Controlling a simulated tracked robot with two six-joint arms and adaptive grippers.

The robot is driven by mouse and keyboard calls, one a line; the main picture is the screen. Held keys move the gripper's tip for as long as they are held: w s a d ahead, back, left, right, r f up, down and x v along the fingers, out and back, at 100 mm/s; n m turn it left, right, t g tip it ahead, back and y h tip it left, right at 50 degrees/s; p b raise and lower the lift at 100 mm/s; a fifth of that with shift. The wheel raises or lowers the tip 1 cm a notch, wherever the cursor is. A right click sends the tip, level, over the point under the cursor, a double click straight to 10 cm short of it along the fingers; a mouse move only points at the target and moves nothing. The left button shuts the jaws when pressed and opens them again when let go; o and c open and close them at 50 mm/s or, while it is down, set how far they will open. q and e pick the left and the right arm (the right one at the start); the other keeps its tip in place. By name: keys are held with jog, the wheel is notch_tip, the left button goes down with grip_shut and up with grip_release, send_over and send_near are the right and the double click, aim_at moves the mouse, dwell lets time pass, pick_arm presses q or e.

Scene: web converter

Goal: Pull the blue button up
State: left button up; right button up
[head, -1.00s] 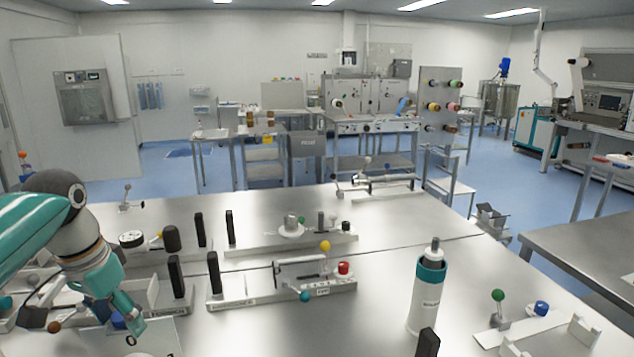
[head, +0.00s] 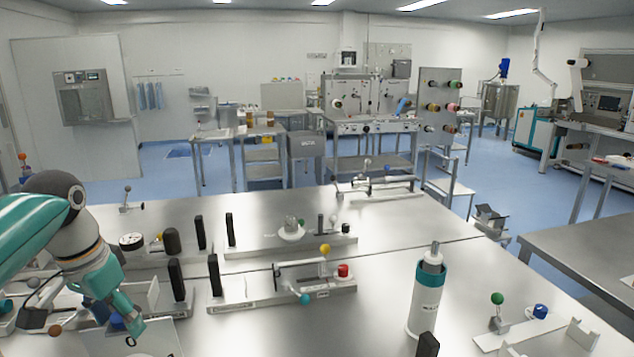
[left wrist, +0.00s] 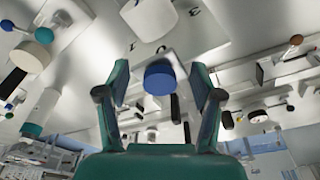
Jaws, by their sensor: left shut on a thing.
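A blue button (head: 117,321) shows in the head view at the lower left, beside my left gripper (head: 130,325) and partly hidden by it. In the left wrist view the round blue button (left wrist: 160,78) lies between the two teal fingers of my left gripper (left wrist: 160,92). The gripper is shut on the button, though the exact contact points are hard to see. A white plate with dark markings (head: 160,340) is just below the gripper. My right gripper is in neither view.
Another blue button (head: 540,311) sits far right by a green ball lever (head: 497,298). A fixture with a red button (head: 343,270) and yellow ball (head: 325,248) stands in the middle. A white and teal cylinder (head: 427,300) stands upright. Bare table lies between them.

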pick_arm(q)
jog(key=shift+r+p, duration=0.45)
jog(key=shift+r, duration=0.15)
jog(key=c, duration=0.6)
jog(key=shift+r, duration=0.1)
jog(key=o, duration=1.9)
jog(key=shift+r+p, duration=0.1)
jog(key=shift+p, duration=0.2)
